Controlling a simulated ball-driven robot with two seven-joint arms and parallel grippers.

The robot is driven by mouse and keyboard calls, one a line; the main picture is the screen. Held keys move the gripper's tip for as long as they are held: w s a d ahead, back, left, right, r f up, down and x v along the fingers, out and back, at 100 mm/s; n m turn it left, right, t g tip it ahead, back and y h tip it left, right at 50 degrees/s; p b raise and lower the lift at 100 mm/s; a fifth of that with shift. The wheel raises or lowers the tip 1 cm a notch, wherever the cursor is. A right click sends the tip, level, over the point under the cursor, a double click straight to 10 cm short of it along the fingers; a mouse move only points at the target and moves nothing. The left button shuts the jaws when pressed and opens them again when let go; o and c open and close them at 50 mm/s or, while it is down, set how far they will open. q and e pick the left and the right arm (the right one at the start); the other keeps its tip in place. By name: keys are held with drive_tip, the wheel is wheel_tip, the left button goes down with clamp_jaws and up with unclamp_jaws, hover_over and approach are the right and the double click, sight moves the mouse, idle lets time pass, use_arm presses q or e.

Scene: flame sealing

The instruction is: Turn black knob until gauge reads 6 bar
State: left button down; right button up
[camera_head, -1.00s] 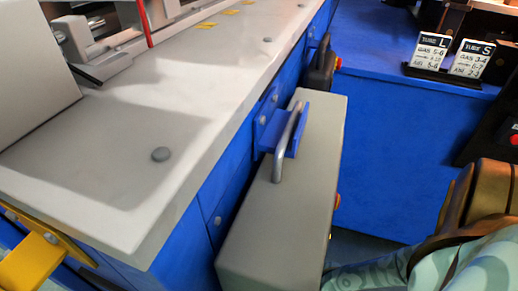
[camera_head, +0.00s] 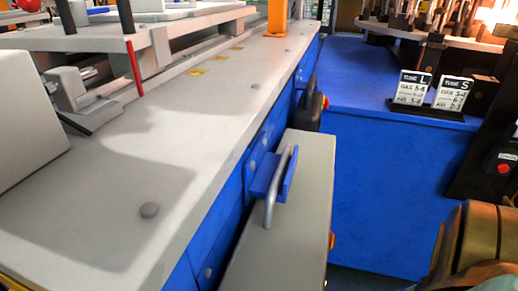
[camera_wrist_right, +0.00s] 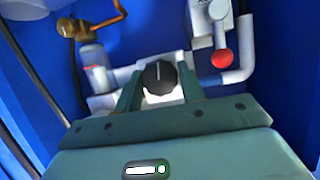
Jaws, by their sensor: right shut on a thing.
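In the right wrist view the black knob (camera_wrist_right: 156,80) is round, with a light mark on its face. It sits on white pipework between the two green fingers of my right gripper (camera_wrist_right: 161,78). The fingers are shut on its sides. No gauge dial can be made out in either view, so the pressure reading is not visible. The knob and my right gripper's fingers do not show in the head view. My left gripper is in neither view.
A lever with a red end (camera_wrist_right: 221,58) is right of the knob, and a brass fitting (camera_wrist_right: 70,28) is upper left. In the head view a grey case (camera_head: 290,220) stands beside the grey-topped bench (camera_head: 160,160). Two label cards (camera_head: 412,88) stand on the blue surface.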

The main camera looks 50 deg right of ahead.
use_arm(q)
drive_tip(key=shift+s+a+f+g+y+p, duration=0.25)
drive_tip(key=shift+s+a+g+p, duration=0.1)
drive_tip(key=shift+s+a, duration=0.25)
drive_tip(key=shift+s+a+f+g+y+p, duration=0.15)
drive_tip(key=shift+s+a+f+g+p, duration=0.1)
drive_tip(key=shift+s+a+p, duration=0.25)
use_arm(e)
drive_tip(key=n+h, duration=0.1)
drive_tip(key=n, duration=0.1)
drive_tip(key=n+t+h, duration=0.1)
drive_tip(key=n, duration=0.1)
drive_tip(key=shift+s+a+f, duration=0.1)
drive_tip(key=shift+f, duration=0.05)
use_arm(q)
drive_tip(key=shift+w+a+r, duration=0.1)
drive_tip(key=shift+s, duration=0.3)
use_arm(e)
drive_tip(key=o, duration=1)
drive_tip(key=shift+c, duration=0.2)
